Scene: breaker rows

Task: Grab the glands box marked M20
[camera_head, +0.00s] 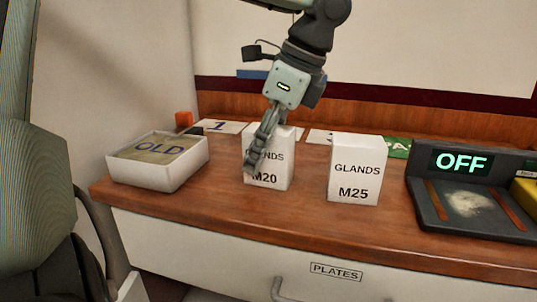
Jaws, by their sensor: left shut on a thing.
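The white glands box marked M20 (281,174) stands upright on the wooden worktop, left of the middle of the view. My left gripper (258,155) reaches down from above and is shut on this box, with a finger across its front face covering part of the lettering. A similar white box marked M25 (355,172) stands to its right, apart from it. My right gripper is not in view.
A white tray labelled OLD (187,167) stands on the left of the worktop (225,205). A dark device reading OFF (463,185) stands on the right. A drawer labelled PLATES (336,271) is below.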

